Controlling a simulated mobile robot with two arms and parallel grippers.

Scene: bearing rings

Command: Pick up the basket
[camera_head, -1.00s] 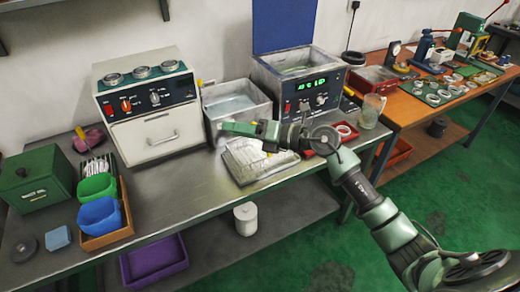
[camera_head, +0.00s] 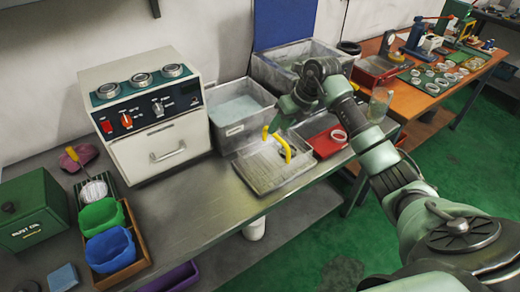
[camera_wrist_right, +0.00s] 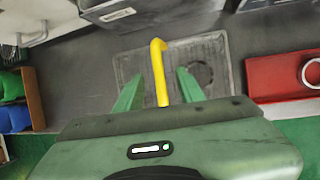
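The basket's yellow handle (camera_head: 281,145) stands above a grey drain tray (camera_head: 244,180) in the head view. The basket's body is hard to make out against the tray. My right gripper (camera_head: 279,124) points down at the handle from above and partly hides it. In the right wrist view, the yellow handle (camera_wrist_right: 160,72) runs between the two green fingers of my right gripper (camera_wrist_right: 160,80). Gaps show on both sides, so the gripper is open and not closed on it. My left gripper is not in view.
A grey water tank (camera_head: 240,112) stands just behind the tray, beside a white oven-like unit (camera_head: 165,150). A red tray (camera_head: 328,142) with a ring lies to the right. Blue (camera_head: 110,250) and green bins stand left. The bench front between is clear.

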